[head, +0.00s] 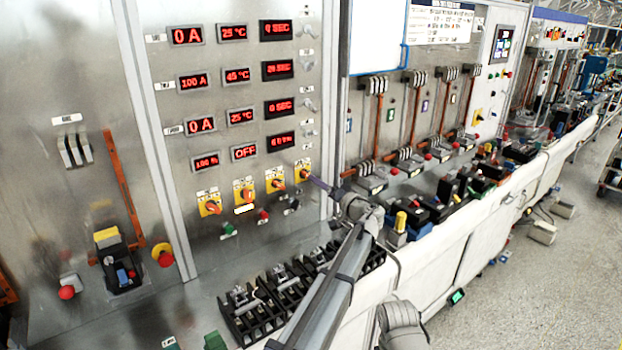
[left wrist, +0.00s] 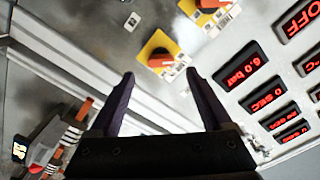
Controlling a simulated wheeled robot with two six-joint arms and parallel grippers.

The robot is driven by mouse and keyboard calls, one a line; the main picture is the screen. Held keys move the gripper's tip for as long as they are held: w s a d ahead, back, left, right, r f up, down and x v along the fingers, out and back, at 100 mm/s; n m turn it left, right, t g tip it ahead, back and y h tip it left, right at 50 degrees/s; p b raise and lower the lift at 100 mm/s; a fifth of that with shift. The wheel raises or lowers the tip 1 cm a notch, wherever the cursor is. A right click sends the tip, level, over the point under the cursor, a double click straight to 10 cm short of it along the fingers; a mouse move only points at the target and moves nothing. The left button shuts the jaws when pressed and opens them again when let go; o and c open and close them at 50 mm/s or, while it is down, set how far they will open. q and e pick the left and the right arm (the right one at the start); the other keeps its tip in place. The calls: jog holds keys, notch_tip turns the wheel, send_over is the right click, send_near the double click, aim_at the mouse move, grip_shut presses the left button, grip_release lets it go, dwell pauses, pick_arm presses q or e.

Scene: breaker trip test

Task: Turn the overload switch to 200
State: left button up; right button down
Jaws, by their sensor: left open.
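Four yellow-plated rotary switches with orange knobs sit in a row low on the grey panel: the leftmost (head: 209,204), the second (head: 245,191), the third (head: 275,179) and the rightmost (head: 303,172). Their labels are too small to read, so I cannot tell which is the overload switch. A display above the leftmost switch reads 100 % (head: 206,162). My left gripper (head: 314,179) is beside the rightmost switch. In the left wrist view it is open and empty (left wrist: 160,74), with a switch (left wrist: 160,58) just ahead between its fingertips, apparently untouched. My right gripper is out of view.
Other red displays (head: 245,152) show OFF, amps, temperatures and seconds. Black terminal blocks (head: 252,312) stand on the bench below the panel. A red mushroom button (head: 163,256) is at the left. More breaker bays run along the right, with open floor (head: 560,270) beyond.

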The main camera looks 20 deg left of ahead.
aim_at(307, 175)
pick_arm(q)
jog(key=x, duration=0.6)
grip_shut()
dwell(0.6)
